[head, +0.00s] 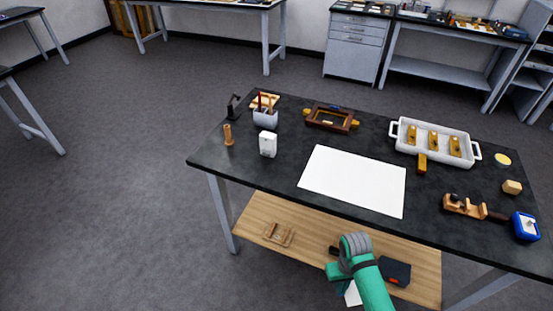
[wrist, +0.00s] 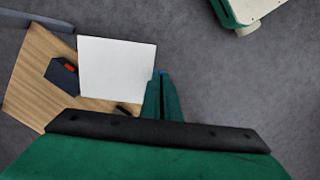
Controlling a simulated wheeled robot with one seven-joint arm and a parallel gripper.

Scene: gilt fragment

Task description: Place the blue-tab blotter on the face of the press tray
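In the wrist view my gripper (wrist: 162,92) has its green fingers close together at a small blue tab (wrist: 162,73). A white flat blotter (wrist: 117,68) extends left from there, apparently held by that tab. In the head view a white sliver of it (head: 352,294) shows beside my green arm, low in front of the bench; the arm hides the fingers. A white two-handled tray (head: 399,143) holding several brass-coloured pieces stands at the bench's back right. A brown wooden frame (head: 313,118) lies left of it. I cannot tell which is the press tray.
A large white sheet (head: 352,180) lies mid-bench (head: 270,185). A white box (head: 267,144) and tool cup (head: 265,115) stand left; a wooden tool (head: 463,206) and blue block (head: 525,227) lie right. The lower shelf (head: 325,240) holds a dark block (head: 395,271).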

